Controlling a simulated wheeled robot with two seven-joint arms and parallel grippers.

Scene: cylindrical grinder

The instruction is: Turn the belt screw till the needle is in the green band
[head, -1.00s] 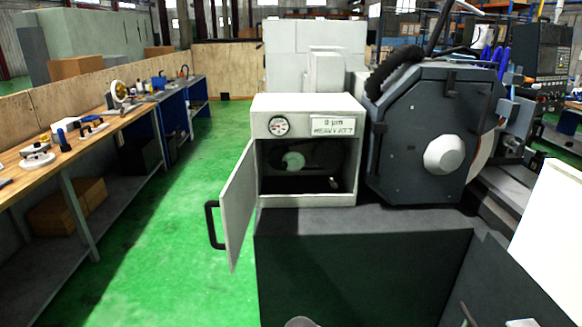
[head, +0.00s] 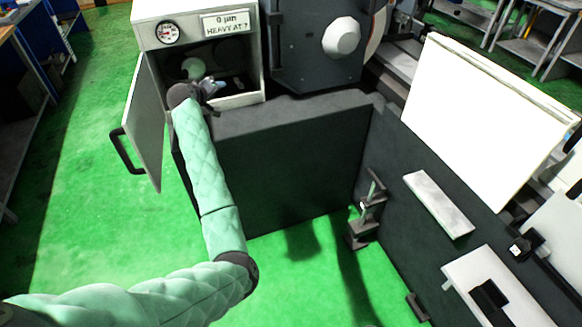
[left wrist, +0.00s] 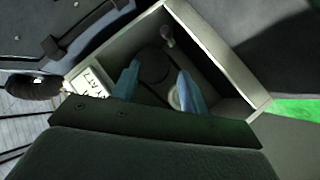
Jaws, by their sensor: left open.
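The white belt cabinet (head: 190,8) stands open at the top of the head view, its door (head: 145,115) swung out to the left. A round gauge (head: 168,32) is on its front; its needle and band are too small to read. Inside are a pale pulley (head: 192,68) and dark belt parts. My left gripper (head: 213,87) is at the cabinet opening. In the left wrist view its two blue fingers (left wrist: 157,78) are apart, with nothing between them. A small knob, apparently the screw (left wrist: 167,34), stands beyond the fingertips, not touching them. My right gripper is not in view.
The dark grinder housing (head: 315,50) stands right of the cabinet. A dark machine wall (head: 285,165) is below, and a large white panel (head: 490,100) is at right.

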